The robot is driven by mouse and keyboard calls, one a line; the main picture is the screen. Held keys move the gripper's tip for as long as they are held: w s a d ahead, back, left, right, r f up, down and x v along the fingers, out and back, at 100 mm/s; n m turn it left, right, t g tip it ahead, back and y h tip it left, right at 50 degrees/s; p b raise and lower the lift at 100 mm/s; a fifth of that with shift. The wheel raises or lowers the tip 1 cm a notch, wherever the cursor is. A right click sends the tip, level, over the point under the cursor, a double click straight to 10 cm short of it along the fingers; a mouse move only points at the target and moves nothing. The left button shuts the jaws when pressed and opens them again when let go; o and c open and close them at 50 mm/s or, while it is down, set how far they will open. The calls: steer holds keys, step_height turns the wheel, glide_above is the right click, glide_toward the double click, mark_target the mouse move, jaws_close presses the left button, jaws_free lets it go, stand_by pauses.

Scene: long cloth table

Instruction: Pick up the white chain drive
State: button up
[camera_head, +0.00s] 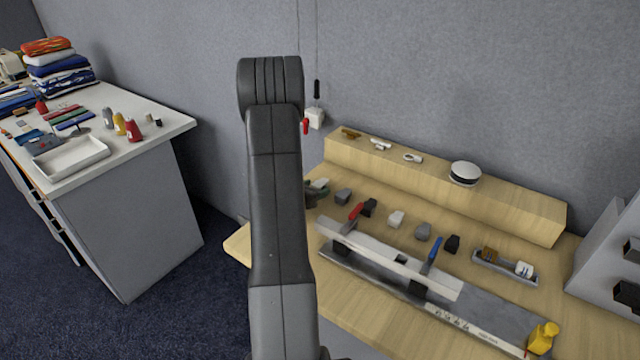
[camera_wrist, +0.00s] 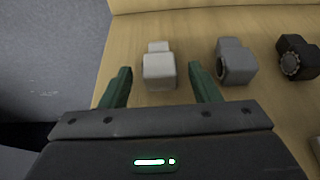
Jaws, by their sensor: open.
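A small white block-like piece (camera_wrist: 158,68), which looks like the white chain drive, stands on the wooden table in the wrist view. My gripper (camera_wrist: 159,78) is open, with one green finger on each side of this piece. Gaps show between the piece and both fingers; I cannot tell how far the fingers reach down beside it. In the head view the white piece (camera_head: 320,184) shows just right of my arm, which hides most of the gripper. A second white piece (camera_head: 397,218) stands further right in the same row.
A grey piece (camera_wrist: 236,62) and a black piece (camera_wrist: 297,58) stand right of the white one. A wooden ledge (camera_head: 440,180) runs behind the row. The table's left edge is close.

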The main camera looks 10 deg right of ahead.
steer(key=shift+x, duration=0.8)
steer(key=shift+c, duration=0.3)
steer(key=c, duration=1)
steer(key=shift+r, duration=0.1)
